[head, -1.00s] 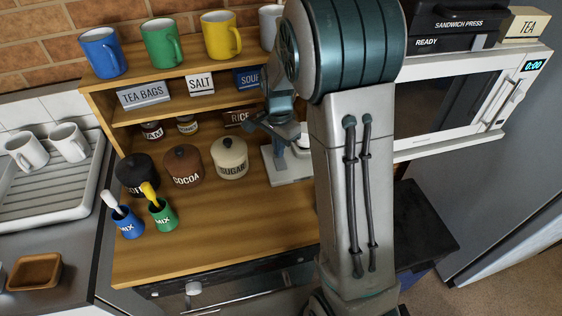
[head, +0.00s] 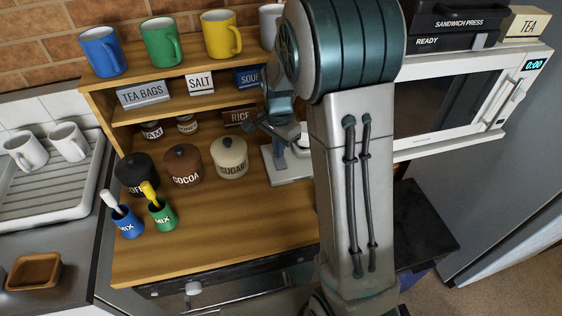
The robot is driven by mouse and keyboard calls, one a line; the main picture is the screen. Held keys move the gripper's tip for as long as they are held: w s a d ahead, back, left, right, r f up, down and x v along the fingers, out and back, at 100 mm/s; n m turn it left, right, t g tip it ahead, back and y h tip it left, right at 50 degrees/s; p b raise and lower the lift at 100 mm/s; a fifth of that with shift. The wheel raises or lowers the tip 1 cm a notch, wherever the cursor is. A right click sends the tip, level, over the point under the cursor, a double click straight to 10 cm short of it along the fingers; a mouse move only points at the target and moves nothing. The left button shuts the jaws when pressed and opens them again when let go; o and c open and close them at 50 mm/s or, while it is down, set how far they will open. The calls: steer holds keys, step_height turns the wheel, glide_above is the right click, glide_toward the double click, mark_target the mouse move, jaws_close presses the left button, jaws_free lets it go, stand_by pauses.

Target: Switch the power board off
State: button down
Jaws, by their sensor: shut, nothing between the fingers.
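I cannot make out a power board or its switch in the head view; my arm covers part of the shelf unit and the counter behind it. My gripper (head: 254,128) is small and dark in this view, in front of the right part of the shelf unit, near the rice label (head: 240,118). It is shut with nothing in it. A pale grey appliance (head: 284,168) stands on the wooden counter just below and right of my gripper, partly hidden by my arm. I cannot tell whether the gripper touches anything.
Sugar (head: 229,157), cocoa (head: 183,166) and coffee (head: 136,174) jars stand on the counter (head: 230,225) left of my gripper. Blue (head: 126,222) and green (head: 163,216) mix cups stand in front. A microwave (head: 455,105) is at right. The counter's front middle is clear.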

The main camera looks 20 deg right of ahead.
mark_target(279, 160)
steer(key=shift+f+b, duration=0.5)
steer(key=shift+f, duration=0.25)
stand_by(0.3)
steer(key=shift+r+p, duration=2.65)
steer(key=shift+r, duration=0.9)
steer(key=s+r+n+t, duration=0.1)
steer(key=s+r+n, duration=0.4)
steer(key=s, duration=0.5)
steer(key=s+r+n+t, duration=0.2)
steer(key=s+r+n, duration=0.4)
steer(key=s, duration=0.5)
steer(key=shift+s+n, duration=0.15)
steer(key=shift+n, duration=0.45)
